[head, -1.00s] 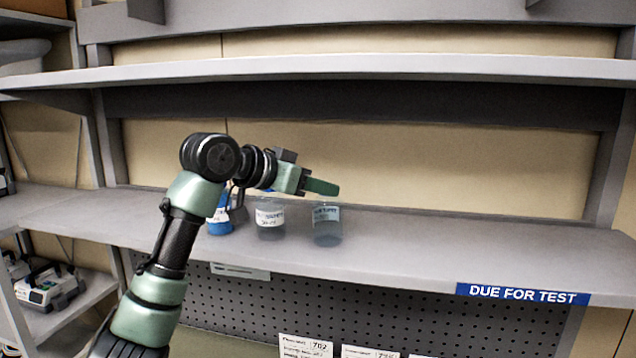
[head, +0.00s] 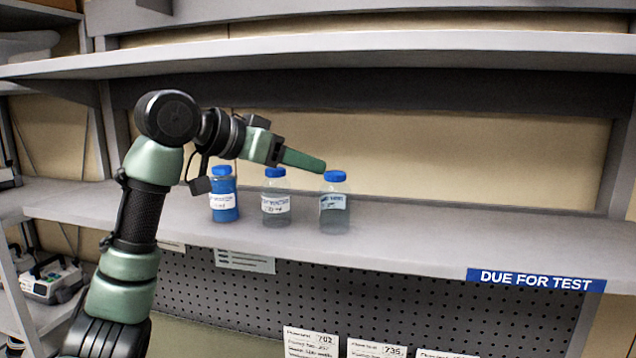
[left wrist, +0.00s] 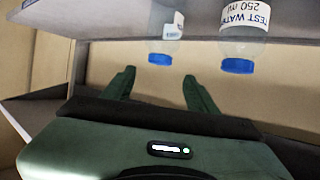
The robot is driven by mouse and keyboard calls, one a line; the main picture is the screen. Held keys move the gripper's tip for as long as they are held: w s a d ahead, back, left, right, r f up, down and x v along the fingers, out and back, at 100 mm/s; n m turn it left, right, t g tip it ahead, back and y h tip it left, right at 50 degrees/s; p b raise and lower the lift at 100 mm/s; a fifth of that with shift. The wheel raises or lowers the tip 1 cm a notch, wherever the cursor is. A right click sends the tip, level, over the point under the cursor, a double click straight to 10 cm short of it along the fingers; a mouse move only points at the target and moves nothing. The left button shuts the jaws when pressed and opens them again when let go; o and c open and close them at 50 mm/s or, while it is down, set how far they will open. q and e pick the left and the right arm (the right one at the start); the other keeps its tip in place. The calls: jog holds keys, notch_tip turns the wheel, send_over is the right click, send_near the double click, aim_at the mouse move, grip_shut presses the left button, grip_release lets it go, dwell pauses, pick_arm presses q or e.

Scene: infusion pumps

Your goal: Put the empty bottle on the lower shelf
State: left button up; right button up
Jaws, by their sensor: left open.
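Three capped bottles stand upright in a row on the grey shelf board (head: 420,225). The left one is a blue-filled bottle (head: 224,208). The middle clear bottle (head: 275,206) and the right clear bottle (head: 334,212) have white labels and blue caps; I cannot surely tell which is empty. My left gripper (head: 305,160) is open and empty, at about cap height by the middle and right bottles. In the left wrist view its fingers (left wrist: 160,82) are apart, with one clear bottle (left wrist: 166,30) beyond them and one labelled "TEST WATER 250 ml" (left wrist: 244,45) to the right.
An upper shelf (head: 400,42) runs above the bottles. A "DUE FOR TEST" label (head: 536,280) is on the front edge at right. The board right of the bottles is clear. A device (head: 52,280) stands on a lower shelf at left. Cards (head: 312,342) show below.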

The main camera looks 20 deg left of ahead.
pick_arm(q)
jog(key=b+v, duration=0.1)
jog(key=v, duration=0.4)
jog(key=shift+s, duration=0.1)
pick_arm(e)
notch_tip(320, 180, down, 2)
jog(key=shift+f, duration=0.2)
